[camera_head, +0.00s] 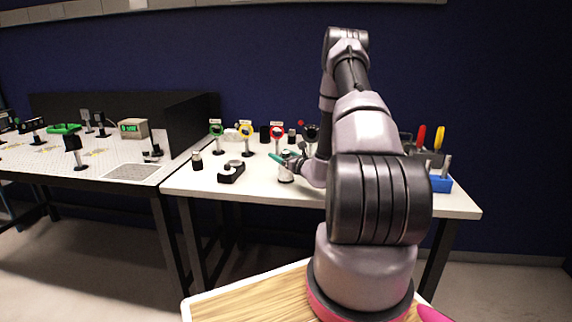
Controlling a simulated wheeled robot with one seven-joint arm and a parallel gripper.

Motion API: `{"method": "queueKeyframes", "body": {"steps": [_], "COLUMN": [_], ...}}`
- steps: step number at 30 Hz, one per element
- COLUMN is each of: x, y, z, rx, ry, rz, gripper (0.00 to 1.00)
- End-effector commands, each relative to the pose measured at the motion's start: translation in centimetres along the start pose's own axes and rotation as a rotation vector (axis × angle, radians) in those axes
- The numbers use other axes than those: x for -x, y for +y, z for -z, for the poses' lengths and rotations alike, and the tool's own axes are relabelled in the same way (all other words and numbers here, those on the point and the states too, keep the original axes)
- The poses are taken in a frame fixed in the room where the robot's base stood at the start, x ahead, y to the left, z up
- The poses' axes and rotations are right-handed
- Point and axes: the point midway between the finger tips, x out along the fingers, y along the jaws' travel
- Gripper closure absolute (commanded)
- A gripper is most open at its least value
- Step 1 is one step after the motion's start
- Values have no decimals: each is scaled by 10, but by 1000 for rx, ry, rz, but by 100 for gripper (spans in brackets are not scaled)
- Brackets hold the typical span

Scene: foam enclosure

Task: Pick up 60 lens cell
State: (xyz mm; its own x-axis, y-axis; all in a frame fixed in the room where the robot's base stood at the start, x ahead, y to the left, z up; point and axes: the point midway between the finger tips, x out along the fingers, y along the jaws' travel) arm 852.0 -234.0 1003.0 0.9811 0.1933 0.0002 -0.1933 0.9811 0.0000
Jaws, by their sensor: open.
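Several round lens cells stand upright on posts along the back of the white table: a green one (217,130), a yellow one (246,131), a red one (277,132) and a black one (311,132). Small labels sit above some of them, too small to read, so I cannot tell which is the 60 lens cell. My gripper (289,159), with teal fingers, is open in front of the red and black cells. A small silver and dark cylinder (286,174) stands just below the fingers; I cannot tell whether they touch it.
A black holder (231,172) and a small dark cylinder (197,160) stand at the table's left. A blue tool block (440,183) with red and yellow handled tools is at the right, partly behind my arm. A perforated optics bench (130,172) stands left, with a black panel (186,120).

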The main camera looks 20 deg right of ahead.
Motion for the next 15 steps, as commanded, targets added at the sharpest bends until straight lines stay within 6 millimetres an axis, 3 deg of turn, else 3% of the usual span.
{"method": "queueKeyframes", "body": {"steps": [3, 9, 15], "x": [0, 0, 0], "y": [0, 0, 0], "z": [0, 0, 0], "rx": [0, 0, 0], "ry": [0, 0, 0], "rz": [0, 0, 0], "gripper": [20, 97, 100]}}
